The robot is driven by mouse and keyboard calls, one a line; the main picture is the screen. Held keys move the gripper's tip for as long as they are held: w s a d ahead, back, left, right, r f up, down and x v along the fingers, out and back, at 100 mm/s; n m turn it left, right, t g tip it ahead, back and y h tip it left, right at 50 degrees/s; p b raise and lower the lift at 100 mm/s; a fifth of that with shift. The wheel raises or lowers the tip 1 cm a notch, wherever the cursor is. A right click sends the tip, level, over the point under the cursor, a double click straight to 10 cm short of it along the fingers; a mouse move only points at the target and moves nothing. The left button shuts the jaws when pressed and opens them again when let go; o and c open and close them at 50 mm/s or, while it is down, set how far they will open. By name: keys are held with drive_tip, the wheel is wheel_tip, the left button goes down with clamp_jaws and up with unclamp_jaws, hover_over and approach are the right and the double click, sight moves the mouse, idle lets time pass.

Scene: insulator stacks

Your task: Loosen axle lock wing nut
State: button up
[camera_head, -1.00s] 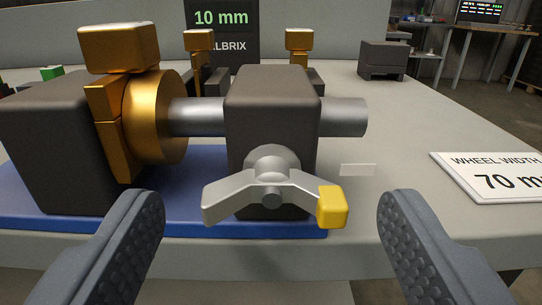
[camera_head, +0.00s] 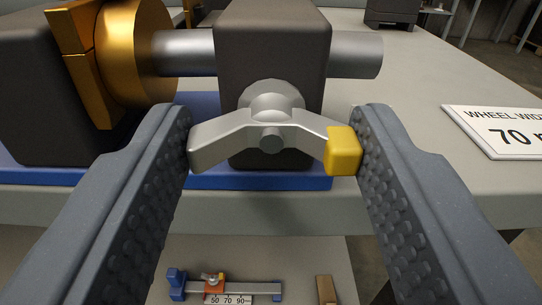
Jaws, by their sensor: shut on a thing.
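The silver wing nut (camera_head: 272,128) sits on the front face of a dark block (camera_head: 272,50). Its wings spread left and right, and the right wing ends in a yellow tip (camera_head: 343,150). A grey axle (camera_head: 350,55) passes through the block. My gripper (camera_head: 273,138) is shut on the wing nut, with the left finger against the left wing's end and the right finger against the yellow tip. The threaded stud end (camera_head: 270,138) shows at the nut's centre.
A gold wheel-like disc (camera_head: 133,50) is on the axle at left, beside another dark block (camera_head: 40,90). The blue base plate (camera_head: 290,178) lies under them. A white sign (camera_head: 500,130) lies at right. A small slide gauge (camera_head: 225,287) is below the bench edge.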

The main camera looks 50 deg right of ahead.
drive_tip(key=shift+o, duration=0.2)
drive_tip(key=shift+w+d+r+n+p, duration=0.1)
drive_tip(key=shift+r+n+p, duration=0.4)
drive_tip(key=shift+p, duration=0.65)
drive_tip(key=n+p, duration=0.3)
drive_tip(key=p, duration=0.2)
drive_tip(key=n+p, duration=0.3)
drive_tip(key=p, duration=0.1)
drive_tip(key=shift+w+f+n, duration=0.1)
drive_tip(key=shift+n, duration=0.3)
drive_tip(key=n+p, duration=0.2)
drive_tip(key=p, duration=0.1)
drive_tip(key=shift+f+n, duration=0.2)
drive_tip(key=shift+n, duration=0.1)
drive_tip(key=n+p, duration=0.4)
drive_tip(key=n, duration=0.1)
drive_tip(key=shift+w+f, duration=0.1)
drive_tip(key=shift+a+f+n+p, duration=0.2)
drive_tip(key=shift+n+p, duration=0.35)
drive_tip(key=shift+n, duration=0.55)
drive_tip(key=shift+c, duration=0.2)
drive_tip(key=shift+f+n+p, duration=0.1)
drive_tip(key=shift+n+p, duration=0.2)
drive_tip(key=shift+n, duration=0.2)
drive_tip(key=shift+f, duration=0.1)
